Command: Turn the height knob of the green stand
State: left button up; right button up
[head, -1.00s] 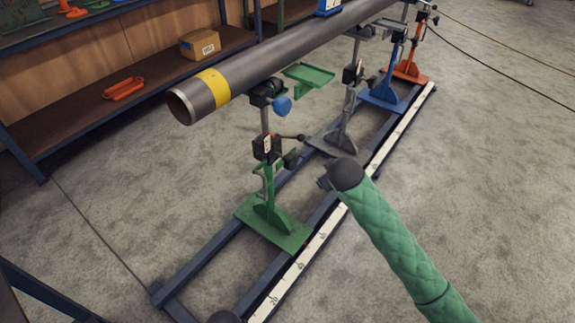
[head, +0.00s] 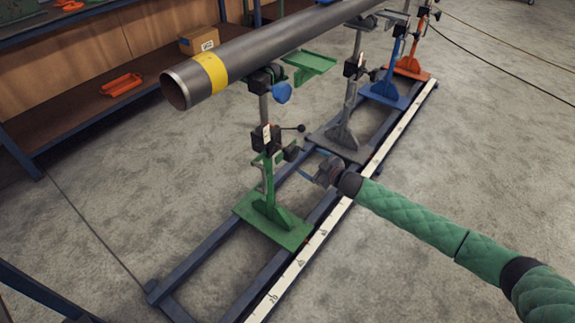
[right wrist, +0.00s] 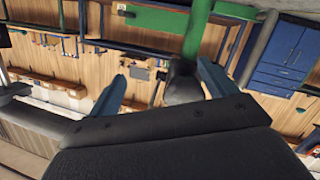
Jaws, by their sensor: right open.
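The green stand (head: 270,205) stands upright on the blue rail frame, below the near end of the grey pipe (head: 240,65). A dark clamp block with a white label sits on its post, with a black knob (head: 291,151) on the right side. My right gripper (head: 308,174) is open, just right of and slightly below that knob, apparently apart from it. In the right wrist view, a dark rounded part (right wrist: 183,82) in front of a green post shows between the spread blue fingers; I cannot tell its distance. My left gripper is not in view.
A black ball-ended lever (head: 300,128) sticks out close above the knob. Grey (head: 342,140), blue (head: 385,95) and orange (head: 410,68) stands line the rail behind. A white measuring strip (head: 325,230) runs along the frame.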

aim_at(287, 151)
jog(key=s+a+r+y, duration=0.1)
jog(key=a+r+y, duration=0.1)
jog(key=s+r+y, duration=0.1)
jog(key=r+y, duration=0.1)
jog(key=shift+s+a+n+g, duration=0.3)
jog(key=shift+a+g, duration=0.1)
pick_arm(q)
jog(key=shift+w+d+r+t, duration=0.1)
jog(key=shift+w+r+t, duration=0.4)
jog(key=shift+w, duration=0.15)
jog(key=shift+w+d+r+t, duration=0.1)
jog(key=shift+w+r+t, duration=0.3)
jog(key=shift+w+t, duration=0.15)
pick_arm(e)
jog(key=shift+x, duration=3.9)
jog(key=shift+c, duration=0.2)
jog(key=c, duration=0.9)
